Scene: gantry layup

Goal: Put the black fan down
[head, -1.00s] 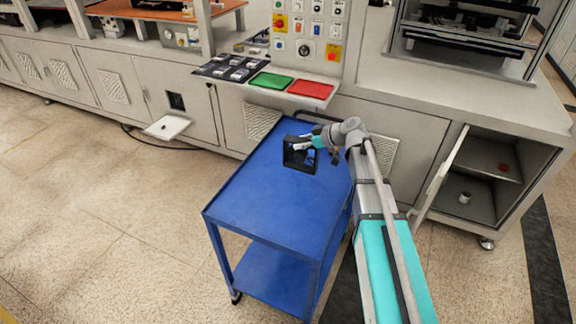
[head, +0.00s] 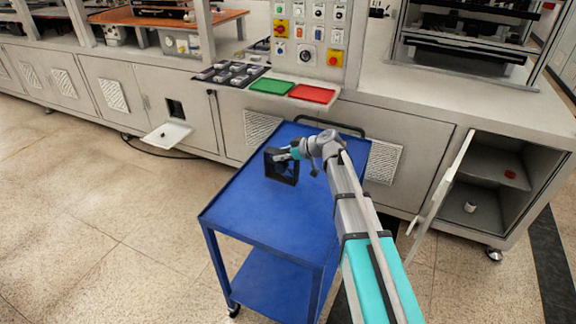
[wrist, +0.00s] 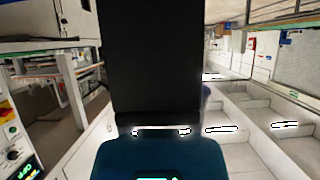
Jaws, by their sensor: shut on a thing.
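The black fan (head: 283,179) is a square frame with an open-looking middle. My gripper (head: 293,154) is shut on its upper edge and holds it upright over the blue cart (head: 265,215). In the head view the fan appears over the cart top's back half; I cannot tell whether its lower edge touches the surface. In the wrist view the dark fan (wrist: 143,60) fills the middle in front of my gripper (wrist: 150,132) and hides what lies beyond.
The cart top is otherwise bare, with a black handle (head: 335,122) at its back. Behind it are a green tray (head: 271,86), a red tray (head: 312,93) and a control panel (head: 307,40). An open cabinet door (head: 440,185) stands at the right.

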